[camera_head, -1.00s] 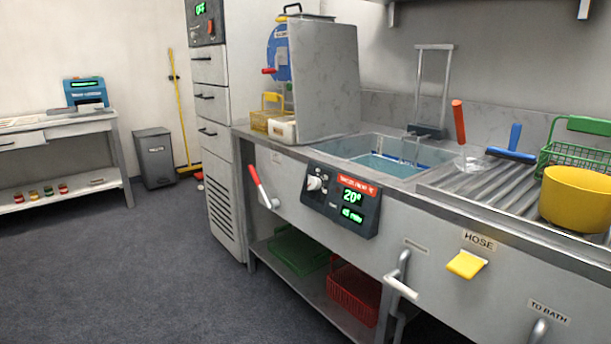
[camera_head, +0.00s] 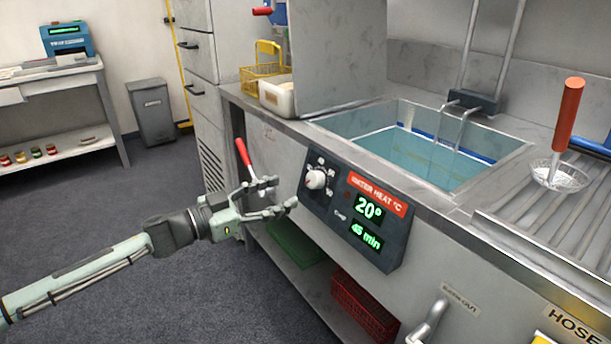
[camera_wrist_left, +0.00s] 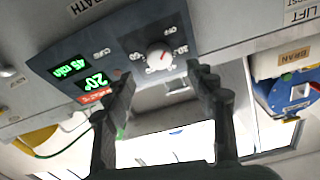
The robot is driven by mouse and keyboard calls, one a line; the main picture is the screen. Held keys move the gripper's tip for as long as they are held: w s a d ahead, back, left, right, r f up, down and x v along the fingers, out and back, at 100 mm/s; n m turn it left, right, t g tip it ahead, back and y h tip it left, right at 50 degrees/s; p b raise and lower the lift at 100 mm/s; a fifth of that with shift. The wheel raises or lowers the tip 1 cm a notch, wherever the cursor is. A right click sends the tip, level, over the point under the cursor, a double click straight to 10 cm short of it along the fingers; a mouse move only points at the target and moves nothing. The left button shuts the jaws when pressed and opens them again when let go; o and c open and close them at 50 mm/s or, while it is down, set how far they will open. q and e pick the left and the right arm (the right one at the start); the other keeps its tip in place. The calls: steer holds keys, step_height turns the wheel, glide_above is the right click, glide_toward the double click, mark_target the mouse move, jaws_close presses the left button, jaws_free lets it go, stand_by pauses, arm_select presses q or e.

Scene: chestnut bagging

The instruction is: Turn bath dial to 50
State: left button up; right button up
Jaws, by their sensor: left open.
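The bath dial (camera_head: 316,179) is a round white knob on the dark control panel (camera_head: 340,222) at the front of the sink unit. The panel's display (camera_head: 368,208) reads 20° under a red water heat label, with 45 min below. My left gripper (camera_head: 279,193) is open and empty, just left of the dial and apart from it. In the left wrist view the dial (camera_wrist_left: 159,57) shows upside down, beyond and between the open fingers (camera_wrist_left: 165,95). My right gripper is out of view.
A red-handled lever (camera_head: 243,152) sits on the unit front, close behind my left gripper. The water bath (camera_head: 420,160) lies above the panel. A red basket (camera_head: 362,305) is on the shelf below. A pipe handle (camera_head: 428,325) sticks out at lower right.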

mark_target(311, 181)
arm_select(q)
steer(key=x, duration=0.6)
steer(key=shift+d+r, duration=0.1)
steer(key=shift+d, duration=0.05)
steer(key=shift+w+d, duration=0.2)
steer(key=shift+d, duration=0.1)
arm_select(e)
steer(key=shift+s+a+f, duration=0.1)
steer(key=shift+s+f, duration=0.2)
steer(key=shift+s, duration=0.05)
arm_select(q)
steer(key=shift+c, duration=0.5)
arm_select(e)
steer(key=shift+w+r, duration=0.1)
arm_select(q)
steer(key=c, duration=1.1)
steer(key=shift+o, duration=0.2)
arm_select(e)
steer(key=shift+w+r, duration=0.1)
